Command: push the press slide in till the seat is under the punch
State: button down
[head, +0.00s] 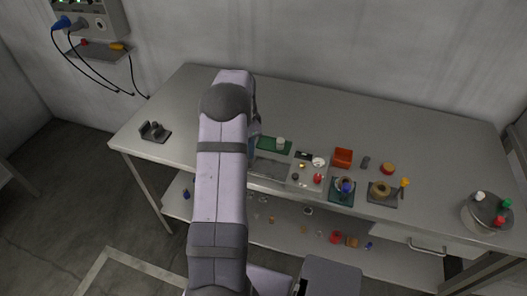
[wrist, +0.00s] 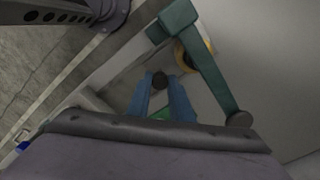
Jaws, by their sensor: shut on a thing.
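In the wrist view my gripper (wrist: 162,88) has its two blue fingers closed around a dark round knob (wrist: 159,80). I take the knob to be the handle of the press slide, but the slide's body is not clear. A green angled frame (wrist: 210,72), likely the press, rises beside the fingers on the right, with a dark round end at its lower tip. A yellow ring-like part (wrist: 181,56) shows partly behind the frame. The seat and the punch cannot be made out. In the head view my arm hides the press and most of the gripper.
On the bench (head: 330,113) stand a green mat (head: 268,145), a red-orange bin (head: 343,158), a teal pad (head: 341,197) and a round grey stand (head: 487,212) at right. A dark fixture (head: 154,131) sits at left. The bench's back strip is clear.

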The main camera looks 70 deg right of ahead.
jog(key=shift+w+r, duration=0.1)
jog(key=shift+w, duration=0.15)
jog(key=c, duration=1.6)
grip_release()
jog(key=shift+w, duration=0.1)
jog(key=shift+r+b, duration=1.25)
jog(key=shift+r, duration=2.4)
